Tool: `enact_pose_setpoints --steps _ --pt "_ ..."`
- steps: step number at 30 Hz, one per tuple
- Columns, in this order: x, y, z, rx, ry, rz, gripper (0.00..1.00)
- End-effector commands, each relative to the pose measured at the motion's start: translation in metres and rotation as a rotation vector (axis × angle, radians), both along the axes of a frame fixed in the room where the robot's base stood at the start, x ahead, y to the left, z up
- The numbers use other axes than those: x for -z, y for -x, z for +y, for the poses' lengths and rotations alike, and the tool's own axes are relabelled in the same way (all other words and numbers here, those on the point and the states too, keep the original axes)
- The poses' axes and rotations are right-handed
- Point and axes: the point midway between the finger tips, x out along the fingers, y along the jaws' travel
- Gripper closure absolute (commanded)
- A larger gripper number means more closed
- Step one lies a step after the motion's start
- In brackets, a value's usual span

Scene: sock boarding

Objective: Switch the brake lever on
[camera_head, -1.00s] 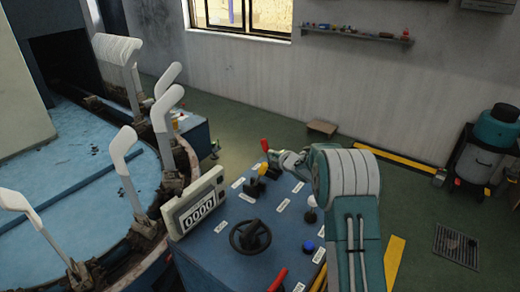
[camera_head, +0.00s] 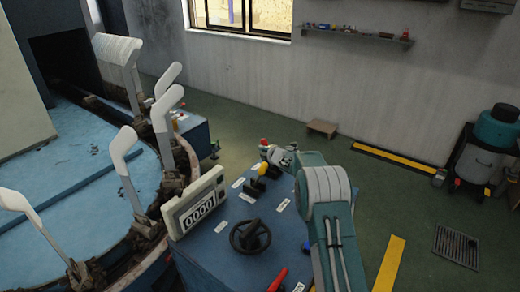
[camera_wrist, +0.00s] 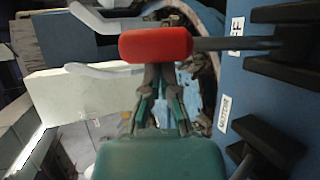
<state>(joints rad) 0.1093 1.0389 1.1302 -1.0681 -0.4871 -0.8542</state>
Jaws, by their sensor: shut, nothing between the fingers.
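A lever with a red grip (camera_head: 264,142) stands at the far end of the blue control panel (camera_head: 205,245). I cannot tell for sure that it is the brake lever. In the wrist view its red grip (camera_wrist: 155,46) lies across the picture, its dark shaft running right to the panel. My gripper (camera_head: 272,153) is shut and empty beside this lever. In the wrist view the fingertips (camera_wrist: 158,75) are just below the red grip, partly hidden behind it; I cannot tell whether they touch. A label (camera_wrist: 235,35) ending in "F" is by the lever's base.
A yellow lever (camera_head: 263,168) stands close to my gripper. The panel also holds a black handwheel (camera_head: 250,236), a counter (camera_head: 193,203) and another red lever (camera_head: 278,280) at the front. White sock forms (camera_head: 125,150) ring the blue machine at left. Floor at right is mostly clear.

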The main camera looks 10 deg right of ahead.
Motion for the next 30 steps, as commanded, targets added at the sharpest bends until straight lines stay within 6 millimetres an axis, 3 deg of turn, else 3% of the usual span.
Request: enact_pose_setpoints --steps 9,30 --pt "0.006 -0.017 0.006 0.001 0.0 0.0 1.0" --pt "0.004 -0.014 0.002 0.001 -0.035 -0.033 1.0"
